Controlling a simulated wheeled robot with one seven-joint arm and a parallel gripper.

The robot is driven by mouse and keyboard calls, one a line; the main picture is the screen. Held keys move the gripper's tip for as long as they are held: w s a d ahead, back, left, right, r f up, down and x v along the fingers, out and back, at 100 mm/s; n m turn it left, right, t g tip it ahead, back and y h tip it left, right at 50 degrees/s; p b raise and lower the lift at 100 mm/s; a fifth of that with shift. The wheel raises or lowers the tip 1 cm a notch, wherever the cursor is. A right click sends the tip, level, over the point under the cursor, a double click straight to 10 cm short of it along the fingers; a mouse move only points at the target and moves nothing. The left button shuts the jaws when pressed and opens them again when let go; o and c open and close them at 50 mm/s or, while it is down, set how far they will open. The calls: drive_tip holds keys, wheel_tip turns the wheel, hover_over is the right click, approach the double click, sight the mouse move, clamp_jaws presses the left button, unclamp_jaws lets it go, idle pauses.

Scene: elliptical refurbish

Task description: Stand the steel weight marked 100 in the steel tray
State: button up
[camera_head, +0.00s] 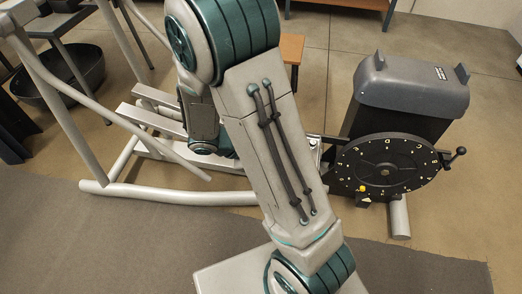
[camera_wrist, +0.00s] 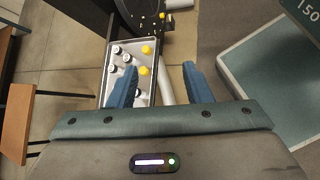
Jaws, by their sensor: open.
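My gripper (camera_wrist: 160,82) shows in the wrist view with its two blue fingers apart and nothing seen between them. A steel tray (camera_wrist: 131,42) lies beyond and to the left of the fingers, and the left finger covers part of it. I cannot pick out a weight marked 100. In the head view my arm fills the middle and my gripper is not visible.
A teal-topped block with a pale edge (camera_wrist: 232,62) is right of my gripper. A dark piece marked 150 (camera_wrist: 308,10) is at the top right corner. An elliptical trainer has a pale frame (camera_head: 165,195), a black numbered disc (camera_head: 385,150) and a grey housing (camera_head: 410,90). A wooden stool (camera_head: 291,48) stands behind.

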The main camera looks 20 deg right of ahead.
drive_tip(key=s+a+r+m+t+y, duration=0.1)
drive_tip(key=s+a+r+m+y, duration=0.1)
drive_tip(key=s+r+m+y, duration=0.2)
drive_tip(key=s+a+r+m+t+y, duration=0.2)
drive_tip(key=r+m+y, duration=0.4)
drive_tip(key=r, duration=0.4)
drive_tip(key=shift+s+a+m, duration=0.8)
drive_tip(key=shift+s+a, duration=0.05)
drive_tip(key=shift+s, duration=0.1)
